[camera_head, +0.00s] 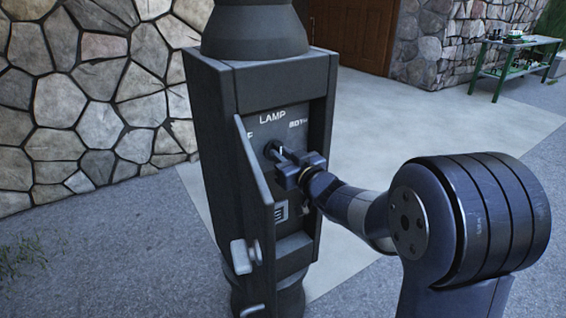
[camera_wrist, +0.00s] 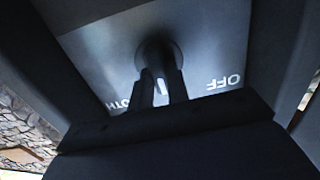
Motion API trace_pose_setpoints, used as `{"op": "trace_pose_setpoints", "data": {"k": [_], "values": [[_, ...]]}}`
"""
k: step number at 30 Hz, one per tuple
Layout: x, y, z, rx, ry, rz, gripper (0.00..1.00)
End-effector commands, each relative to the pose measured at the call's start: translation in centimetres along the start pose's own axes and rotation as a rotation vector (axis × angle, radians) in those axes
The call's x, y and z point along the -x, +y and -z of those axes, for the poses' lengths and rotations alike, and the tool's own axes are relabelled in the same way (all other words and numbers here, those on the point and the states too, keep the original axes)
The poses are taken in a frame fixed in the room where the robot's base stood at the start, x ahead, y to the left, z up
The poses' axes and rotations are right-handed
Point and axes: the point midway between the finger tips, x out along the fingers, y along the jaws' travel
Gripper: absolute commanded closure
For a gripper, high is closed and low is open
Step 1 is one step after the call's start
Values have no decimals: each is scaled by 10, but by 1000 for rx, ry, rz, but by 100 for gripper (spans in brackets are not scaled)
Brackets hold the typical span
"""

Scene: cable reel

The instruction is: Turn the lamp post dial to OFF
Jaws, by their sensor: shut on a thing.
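The grey lamp post (camera_head: 215,120) stands upright with its panel box open, and LAMP is printed on the recessed panel (camera_head: 270,97). The dark round dial (camera_head: 269,150) sits below that word; it also shows in the wrist view (camera_wrist: 156,48). My gripper (camera_head: 281,160) is shut on the dial, its two fingers (camera_wrist: 161,80) on either side of it. A white mark on the dial shows between the fingers, on the LAMP side, between OFF and BOTH. OFF (camera_wrist: 223,82) reads upside down in the wrist view; in the head view the door mostly hides it. BOTH is partly covered in the wrist view.
The open panel door (camera_head: 253,200) with a light latch (camera_head: 243,256) stands just left of the dial. A small switch or label (camera_head: 281,213) is below. A stone wall (camera_head: 85,90) is behind left, and a green bench (camera_head: 510,62) is far right. Paving on the right is clear.

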Motion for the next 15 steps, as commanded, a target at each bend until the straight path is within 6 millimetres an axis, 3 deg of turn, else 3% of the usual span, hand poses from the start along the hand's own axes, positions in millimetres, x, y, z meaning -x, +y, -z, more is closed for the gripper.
{"op": "trace_pose_setpoints", "data": {"k": [15], "values": [[0, -3, -5, 487, -1, 0, 100]]}}
